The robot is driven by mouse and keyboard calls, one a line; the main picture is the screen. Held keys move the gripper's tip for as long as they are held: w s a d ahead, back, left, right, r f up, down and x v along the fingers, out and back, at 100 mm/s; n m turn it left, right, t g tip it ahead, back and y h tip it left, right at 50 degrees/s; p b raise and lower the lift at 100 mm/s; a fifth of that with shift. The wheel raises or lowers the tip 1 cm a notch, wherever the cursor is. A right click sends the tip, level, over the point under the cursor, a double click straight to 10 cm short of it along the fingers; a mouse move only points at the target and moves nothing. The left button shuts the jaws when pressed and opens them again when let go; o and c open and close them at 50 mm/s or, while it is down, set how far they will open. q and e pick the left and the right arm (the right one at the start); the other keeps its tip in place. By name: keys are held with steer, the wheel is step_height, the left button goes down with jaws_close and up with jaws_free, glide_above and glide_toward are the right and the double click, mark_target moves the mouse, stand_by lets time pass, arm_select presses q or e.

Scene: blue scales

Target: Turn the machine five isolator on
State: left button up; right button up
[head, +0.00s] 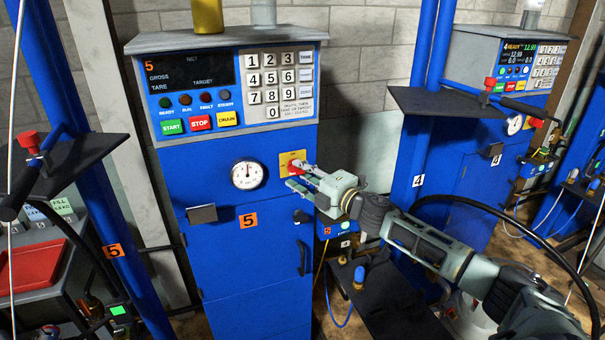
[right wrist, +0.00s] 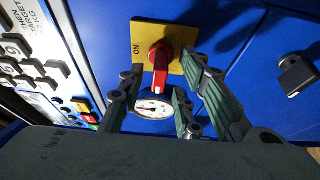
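The machine five isolator is a red rotary handle (right wrist: 161,62) on a yellow plate (right wrist: 143,33), on the blue cabinet (head: 230,270) marked 5. In the head view its plate (head: 287,157) sits right of the gauge, and fingers partly cover the handle. In the right wrist view "ON" is printed at the plate's left edge; the handle points down the picture toward the gauge, not at "ON". My right gripper (right wrist: 165,85) is open, with fingers on both sides of the handle and visible gaps. It reaches in from the right in the head view (head: 297,178). My left gripper is not in view.
Above the isolator are the keypad (head: 278,82) and a dark display (head: 192,70). A round gauge (head: 248,174) lies left of it. A black shelf (head: 455,103) on a blue post (head: 418,130) stands right, near machine four (head: 480,190).

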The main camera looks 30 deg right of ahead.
jaws_close()
steer(key=shift+f, duration=0.1)
stand_by(0.3)
